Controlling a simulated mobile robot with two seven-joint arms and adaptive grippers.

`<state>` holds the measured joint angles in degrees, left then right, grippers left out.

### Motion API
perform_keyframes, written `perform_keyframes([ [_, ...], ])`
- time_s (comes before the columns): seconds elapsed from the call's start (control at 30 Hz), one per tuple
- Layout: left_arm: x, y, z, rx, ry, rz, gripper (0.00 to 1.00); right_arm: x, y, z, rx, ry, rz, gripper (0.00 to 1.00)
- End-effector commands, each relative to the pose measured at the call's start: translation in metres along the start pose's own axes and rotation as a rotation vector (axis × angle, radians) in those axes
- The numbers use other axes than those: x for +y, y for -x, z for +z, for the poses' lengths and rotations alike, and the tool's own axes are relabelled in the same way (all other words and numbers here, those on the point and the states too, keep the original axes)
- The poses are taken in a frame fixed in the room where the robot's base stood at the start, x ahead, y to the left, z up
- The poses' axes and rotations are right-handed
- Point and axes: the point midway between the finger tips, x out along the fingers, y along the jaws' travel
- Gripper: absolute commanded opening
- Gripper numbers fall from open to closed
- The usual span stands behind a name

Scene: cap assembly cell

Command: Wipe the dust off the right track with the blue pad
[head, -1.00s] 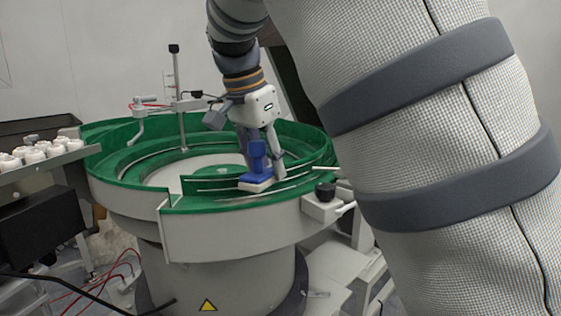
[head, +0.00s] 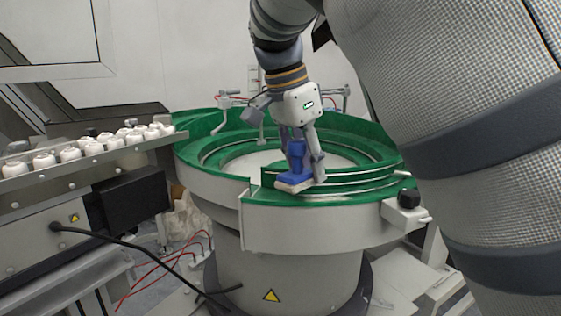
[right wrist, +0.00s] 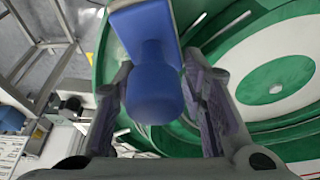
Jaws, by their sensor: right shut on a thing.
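The blue pad (head: 294,181) has an upright blue handle and a pale underside. My right gripper (head: 304,158) is shut on its handle, with fingers pointing down. The pad is at the front of the green track (head: 345,191) of the round feeder bowl, close to the rim and right of a notch. Whether it touches the surface is unclear. I cannot make out dust. My left gripper is out of view.
A metal rail with several white caps (head: 70,153) runs to the bowl's left side. A black knob (head: 408,198) sits on a bracket at the bowl's right front. A thin stand (head: 262,125) rises behind my gripper. Red and black cables hang at lower left.

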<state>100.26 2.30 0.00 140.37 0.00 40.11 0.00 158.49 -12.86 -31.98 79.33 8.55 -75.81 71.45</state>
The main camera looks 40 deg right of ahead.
Motion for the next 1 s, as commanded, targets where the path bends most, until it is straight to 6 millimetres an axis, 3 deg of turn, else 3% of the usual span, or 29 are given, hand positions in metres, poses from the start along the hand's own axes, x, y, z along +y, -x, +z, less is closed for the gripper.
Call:
perform_keyframes([
  [0.13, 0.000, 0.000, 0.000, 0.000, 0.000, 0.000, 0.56, 0.000, 0.006, -0.003, 0.000, -0.001, -0.003, 0.12],
  [0.5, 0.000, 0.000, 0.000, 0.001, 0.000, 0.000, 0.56, -0.001, 0.051, -0.017, 0.001, -0.002, -0.003, 0.12],
  [0.87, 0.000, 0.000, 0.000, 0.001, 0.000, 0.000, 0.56, 0.000, 0.058, -0.019, 0.001, -0.001, -0.001, 0.12],
  [1.0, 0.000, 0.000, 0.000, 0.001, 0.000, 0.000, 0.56, -0.001, 0.070, -0.023, 0.001, -0.001, -0.004, 0.12],
])
